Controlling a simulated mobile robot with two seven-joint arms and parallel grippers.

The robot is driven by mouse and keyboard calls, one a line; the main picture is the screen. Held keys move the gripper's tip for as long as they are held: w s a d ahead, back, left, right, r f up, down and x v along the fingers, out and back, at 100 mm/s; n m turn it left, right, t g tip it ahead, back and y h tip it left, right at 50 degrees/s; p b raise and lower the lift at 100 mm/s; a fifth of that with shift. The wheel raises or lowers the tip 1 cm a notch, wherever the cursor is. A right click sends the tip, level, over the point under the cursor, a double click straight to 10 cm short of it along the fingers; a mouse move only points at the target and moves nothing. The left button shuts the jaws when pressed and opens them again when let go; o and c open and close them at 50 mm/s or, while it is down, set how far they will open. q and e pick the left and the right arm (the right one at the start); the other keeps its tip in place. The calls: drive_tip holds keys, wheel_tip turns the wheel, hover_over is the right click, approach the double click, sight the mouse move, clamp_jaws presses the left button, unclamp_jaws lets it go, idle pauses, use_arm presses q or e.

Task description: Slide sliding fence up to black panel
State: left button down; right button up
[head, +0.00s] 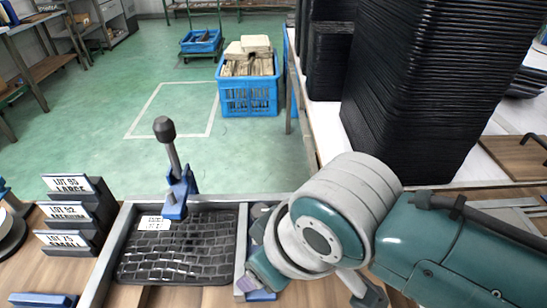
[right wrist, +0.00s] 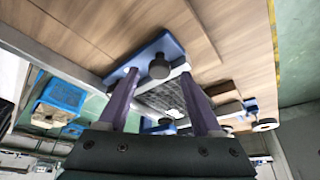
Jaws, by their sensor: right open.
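The black panel (head: 180,250) lies in a grey metal frame in the head view, with a grid texture and a white label. Part of it shows between my fingers in the right wrist view (right wrist: 166,97). What looks like the sliding fence, a blue bar with a pale edge and dark knob (right wrist: 147,57), lies beyond my fingertips. In the head view, my arm mostly hides the area right of the panel. My right gripper (right wrist: 160,76) is open, its purple fingers spread to either side of the knob; contact cannot be told. My left gripper is out of view.
A blue clamp (head: 177,195) with a black-knobbed lever stands at the panel's far edge. Labelled dark holders (head: 75,212) stand left of the frame. A tall stack of black trays (head: 420,80) rises behind my right arm. A blue crate (head: 249,95) stands on the floor beyond.

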drive_tip(key=p+v, duration=0.2)
drive_tip(key=v, duration=0.6)
drive_tip(key=shift+r+p, duration=0.3)
drive_tip(key=shift+p, duration=0.1)
drive_tip(key=shift+d, duration=0.1)
